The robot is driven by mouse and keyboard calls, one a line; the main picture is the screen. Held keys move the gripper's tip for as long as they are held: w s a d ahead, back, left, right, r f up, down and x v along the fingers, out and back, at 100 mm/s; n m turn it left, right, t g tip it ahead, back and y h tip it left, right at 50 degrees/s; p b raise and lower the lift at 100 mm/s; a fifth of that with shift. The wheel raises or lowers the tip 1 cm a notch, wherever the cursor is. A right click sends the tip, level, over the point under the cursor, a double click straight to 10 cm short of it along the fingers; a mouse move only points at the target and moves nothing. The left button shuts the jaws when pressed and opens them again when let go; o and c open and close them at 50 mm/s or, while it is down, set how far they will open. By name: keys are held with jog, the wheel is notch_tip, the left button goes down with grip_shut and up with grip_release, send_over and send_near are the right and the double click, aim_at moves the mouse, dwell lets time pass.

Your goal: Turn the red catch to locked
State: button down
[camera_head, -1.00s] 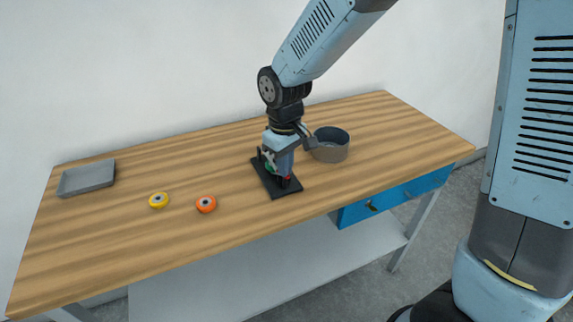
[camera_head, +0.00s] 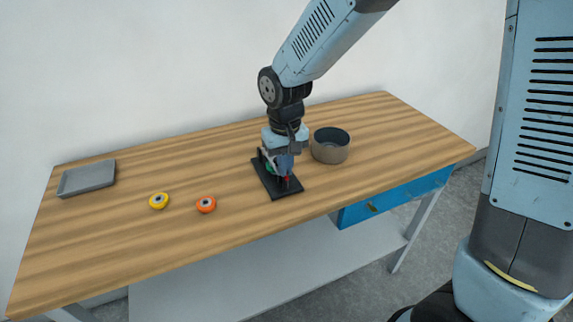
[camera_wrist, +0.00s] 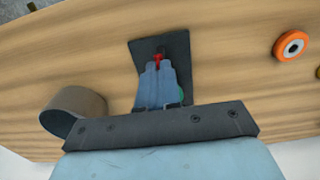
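The red catch (camera_wrist: 158,60) sits on a black base plate (camera_head: 290,192) near the middle of the table. In the wrist view the plate (camera_wrist: 178,46) lies under my gripper. My gripper (camera_wrist: 158,68) points down at the plate, its two blue-grey fingers close together with the red catch at their tips. It looks shut on the catch, though the fingers hide most of it. In the head view my gripper (camera_head: 286,170) covers much of the plate. A green part (camera_head: 270,168) shows beside the fingers. The catch's lock marking cannot be read.
A grey round bowl (camera_head: 331,148) stands close right of the plate. An orange roll (camera_head: 206,204) and a yellow roll (camera_head: 159,201) lie to the left. A grey tray (camera_head: 87,178) is at the far left. A blue drawer (camera_head: 392,198) hangs under the front edge.

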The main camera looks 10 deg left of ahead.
jog(key=shift+w, duration=0.2)
jog(key=c, duration=1.3)
grip_release()
jog(key=shift+s, duration=0.1)
jog(key=shift+c, duration=0.2)
jog(key=shift+r, duration=0.1)
notch_tip(320, 180, up, 14)
jog(key=shift+f, duration=0.25)
jog(key=shift+d, duration=0.1)
jog(key=s+d+r+m+t, duration=0.1)
jog(key=d+r+m+t, duration=0.15)
jog(key=d, duration=0.65)
jog(key=s+d+r+m+t, duration=0.1)
jog(key=d+r, duration=0.3)
jog(key=d, duration=0.6)
jog(key=s+d+m+t, duration=0.2)
jog(key=s+d, duration=0.7)
jog(key=d, duration=0.2)
jog(key=shift+d+r+m, duration=0.2)
jog(key=shift+d+m, duration=0.15)
jog(key=shift+d, duration=0.05)
